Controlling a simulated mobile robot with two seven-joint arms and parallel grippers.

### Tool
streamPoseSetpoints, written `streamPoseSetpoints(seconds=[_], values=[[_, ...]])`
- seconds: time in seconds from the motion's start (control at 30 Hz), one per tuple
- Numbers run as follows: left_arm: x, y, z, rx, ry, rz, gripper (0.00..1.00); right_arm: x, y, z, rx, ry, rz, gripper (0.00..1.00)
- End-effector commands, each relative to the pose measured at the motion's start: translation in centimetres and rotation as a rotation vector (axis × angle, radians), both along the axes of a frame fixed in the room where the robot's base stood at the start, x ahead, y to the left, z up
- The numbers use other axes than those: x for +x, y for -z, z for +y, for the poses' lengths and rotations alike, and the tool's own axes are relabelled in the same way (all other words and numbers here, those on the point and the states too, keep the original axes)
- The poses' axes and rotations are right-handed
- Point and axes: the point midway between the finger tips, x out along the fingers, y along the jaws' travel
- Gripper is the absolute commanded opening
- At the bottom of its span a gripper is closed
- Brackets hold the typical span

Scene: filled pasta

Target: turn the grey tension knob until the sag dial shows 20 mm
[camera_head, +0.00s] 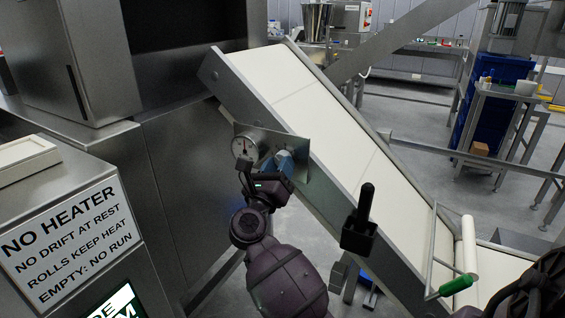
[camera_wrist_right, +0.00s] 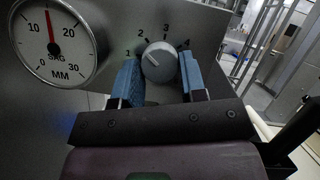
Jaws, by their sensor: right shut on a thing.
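The grey tension knob (camera_wrist_right: 160,62) sits on a metal plate with marks 1 to 4 around it. My right gripper (camera_head: 284,162) is shut on it, with one blue finger pad on each side in the right wrist view (camera_wrist_right: 162,78). In the head view the gripper hides most of the knob. The round white sag dial (camera_wrist_right: 52,44) is left of the knob. Its red needle points almost straight up, between 10 and 20, near 15 mm. The dial also shows in the head view (camera_head: 244,147). My left gripper is not in view.
The plate (camera_head: 300,150) is fixed to the side of a sloping white conveyor (camera_head: 330,130). A black lever (camera_head: 365,203) stands to the right of my gripper. A sign (camera_head: 68,245) is on a metal cabinet at the left. Benches stand behind.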

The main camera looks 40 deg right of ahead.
Motion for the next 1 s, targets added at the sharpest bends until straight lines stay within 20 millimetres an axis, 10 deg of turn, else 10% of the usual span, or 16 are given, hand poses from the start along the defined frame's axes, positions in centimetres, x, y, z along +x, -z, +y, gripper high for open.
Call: streamPoseSetpoints(seconds=[1.0], values=[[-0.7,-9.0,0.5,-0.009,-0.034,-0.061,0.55,-0.4,-0.5,-0.1,-0.231,0.0,0.561,0.15]])
